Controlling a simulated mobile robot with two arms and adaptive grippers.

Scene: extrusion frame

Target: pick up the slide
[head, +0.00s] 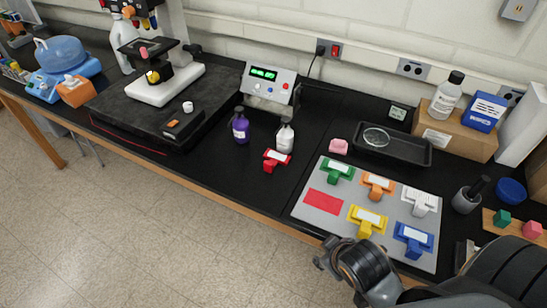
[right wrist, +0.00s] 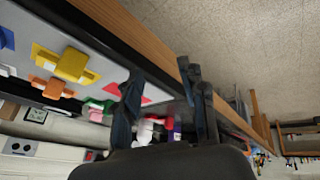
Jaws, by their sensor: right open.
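No thing is marked as the slide. Small T-shaped pieces with white labels are in the head view. A red one (head: 275,158) lies on the black bench, left of a grey mat (head: 318,222). Green (head: 336,171), orange (head: 378,184), white (head: 421,202), yellow (head: 366,218) and blue (head: 412,238) ones lie on the mat, which has a bare red rectangle (head: 323,201). My right gripper (head: 343,262) is open and empty at the bench's front edge, near the yellow piece. The right wrist view shows its fingers apart (right wrist: 166,105). My left gripper is not in view.
White (head: 285,137) and purple (head: 240,128) bottles stand behind the red piece. A pink block (head: 338,146) and black tray (head: 400,153) lie behind the mat. A mortar (head: 465,201) stands right of it. A microscope (head: 165,75) stands at left. The bench front left of the mat is clear.

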